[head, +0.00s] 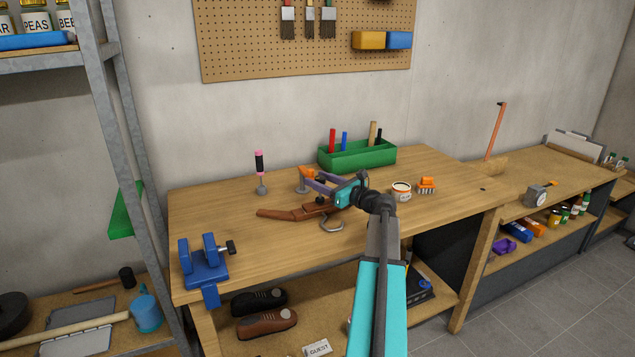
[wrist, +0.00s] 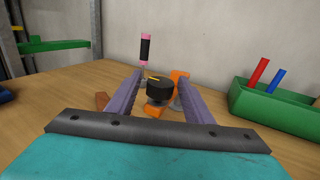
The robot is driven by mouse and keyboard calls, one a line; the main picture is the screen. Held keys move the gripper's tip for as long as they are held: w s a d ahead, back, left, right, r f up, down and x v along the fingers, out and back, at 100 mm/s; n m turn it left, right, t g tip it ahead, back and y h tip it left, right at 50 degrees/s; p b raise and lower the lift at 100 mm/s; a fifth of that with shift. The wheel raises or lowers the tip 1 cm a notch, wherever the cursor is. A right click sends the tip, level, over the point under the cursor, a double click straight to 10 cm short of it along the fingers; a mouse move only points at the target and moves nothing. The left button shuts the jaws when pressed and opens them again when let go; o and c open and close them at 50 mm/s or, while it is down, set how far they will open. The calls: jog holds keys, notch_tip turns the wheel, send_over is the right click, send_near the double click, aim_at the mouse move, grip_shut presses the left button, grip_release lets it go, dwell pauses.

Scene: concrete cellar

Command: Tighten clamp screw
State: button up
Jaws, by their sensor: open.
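The clamp is orange, and part of it (head: 307,172) shows on the workbench beside my gripper. Its screw has a round black knob with a yellow mark (wrist: 160,90), seen in the wrist view. Orange clamp parts (wrist: 180,76) show behind and below the knob. My gripper (wrist: 160,78) is open, with one purple finger on each side of the knob. I cannot tell whether either finger touches it. In the head view my gripper (head: 313,178) reaches in from the right and hides much of the clamp. A brown wooden piece (head: 298,213) lies below it.
The bench's left middle is clear.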

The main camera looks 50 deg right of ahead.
jog(key=c, duration=1)
jog(key=shift+a+f, duration=0.15)
jog(key=shift+a, duration=0.2)
jog(key=shift+c, duration=0.2)
jog(key=shift+d, duration=0.15)
